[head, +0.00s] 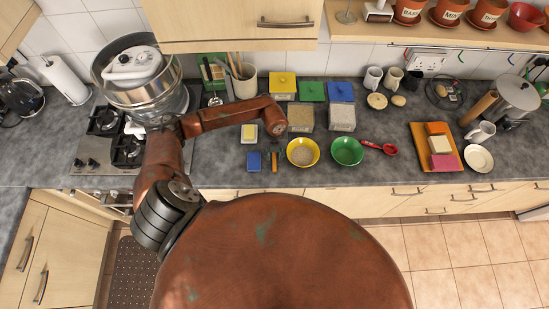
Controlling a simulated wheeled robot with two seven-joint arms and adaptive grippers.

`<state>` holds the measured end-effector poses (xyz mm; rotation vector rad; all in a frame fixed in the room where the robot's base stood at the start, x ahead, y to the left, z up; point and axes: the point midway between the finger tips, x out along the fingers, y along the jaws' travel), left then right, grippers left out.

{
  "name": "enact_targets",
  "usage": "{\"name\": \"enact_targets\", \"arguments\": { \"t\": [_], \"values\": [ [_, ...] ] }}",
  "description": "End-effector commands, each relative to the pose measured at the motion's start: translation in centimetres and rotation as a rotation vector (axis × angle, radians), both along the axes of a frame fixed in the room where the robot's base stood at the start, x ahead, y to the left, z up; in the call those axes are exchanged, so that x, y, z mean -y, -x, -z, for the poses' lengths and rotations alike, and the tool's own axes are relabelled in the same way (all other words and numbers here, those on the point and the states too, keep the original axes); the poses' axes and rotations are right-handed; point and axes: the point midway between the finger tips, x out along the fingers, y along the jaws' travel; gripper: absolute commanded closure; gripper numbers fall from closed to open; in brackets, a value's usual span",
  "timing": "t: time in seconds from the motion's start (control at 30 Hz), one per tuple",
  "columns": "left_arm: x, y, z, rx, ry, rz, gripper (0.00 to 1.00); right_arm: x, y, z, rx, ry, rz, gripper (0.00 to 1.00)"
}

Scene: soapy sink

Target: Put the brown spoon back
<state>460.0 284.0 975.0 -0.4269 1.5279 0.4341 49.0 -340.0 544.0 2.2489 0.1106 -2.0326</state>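My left arm reaches over the counter from the left, and its wrist bends down above the middle of the worktop. My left gripper (274,146) is small and dark below the wrist, and I cannot tell whether it is open or shut. A short brown upright piece (275,162) shows just below it, beside a blue block (254,161). It may be part of the brown spoon, but I cannot tell whether the gripper touches it. Wooden utensils stand in a cream crock (244,84) behind the arm. My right gripper is not in view.
A yellow bowl (303,152), a green bowl (347,151) and a red spoon (380,147) lie right of the gripper. Lidded canisters (300,117) stand behind. A hob with a large pot (150,95) is left. A wall cupboard (240,28) overhangs the back.

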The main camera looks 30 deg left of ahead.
Motion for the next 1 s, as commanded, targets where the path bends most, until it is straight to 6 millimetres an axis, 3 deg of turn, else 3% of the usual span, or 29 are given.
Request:
{"name": "enact_targets", "arguments": {
  "t": [0.23, 0.43, 0.63, 1.0],
  "values": [
    [0.0, -0.2, -5.1, 0.004, 0.000, 0.001, 0.71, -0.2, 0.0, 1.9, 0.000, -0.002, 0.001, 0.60],
    [0.0, -0.1, -8.1, 0.002, 0.000, 0.000, 0.71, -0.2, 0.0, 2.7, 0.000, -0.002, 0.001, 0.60],
    [0.0, 0.0, -9.2, 0.000, 0.000, 0.000, 0.71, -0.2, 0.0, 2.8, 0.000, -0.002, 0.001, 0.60],
    [0.0, 0.0, -9.2, 0.000, 0.000, 0.000, 0.71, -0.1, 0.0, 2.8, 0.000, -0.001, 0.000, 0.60]
  ]
}}
